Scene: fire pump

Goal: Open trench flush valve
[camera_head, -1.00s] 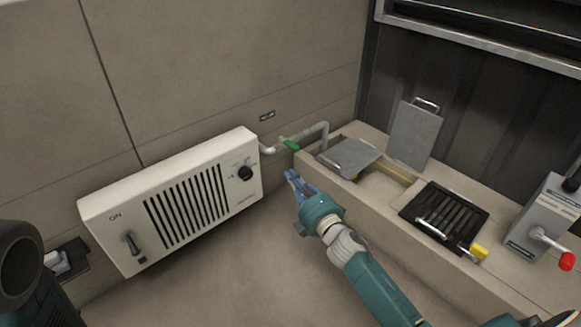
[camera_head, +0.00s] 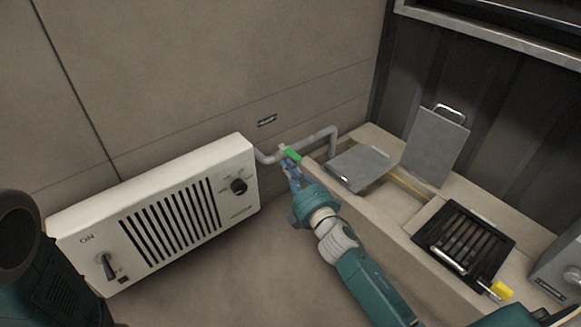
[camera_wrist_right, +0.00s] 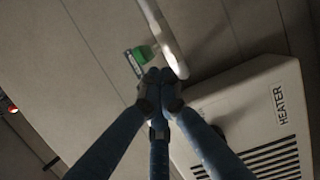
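The trench flush valve has a green handle (camera_head: 291,155) on a grey pipe (camera_head: 318,138) that runs along the wall above the ledge. The green handle (camera_wrist_right: 148,54) also shows in the right wrist view, beside the pipe (camera_wrist_right: 163,38). My right gripper (camera_head: 290,172) is just below the handle in the head view. In the wrist view its dark fingertips (camera_wrist_right: 161,84) are drawn together near the pipe's lower end, with the handle just beyond them. I see nothing held between them. Whether they touch the handle or pipe is unclear. My left gripper is out of view.
A white heater (camera_head: 165,215) is on the wall left of the gripper. A small label (camera_head: 267,120) is above the pipe. The ledge on the right holds a grey hatch plate (camera_head: 358,166), a leaning plate (camera_head: 436,145) and a black grate (camera_head: 463,240).

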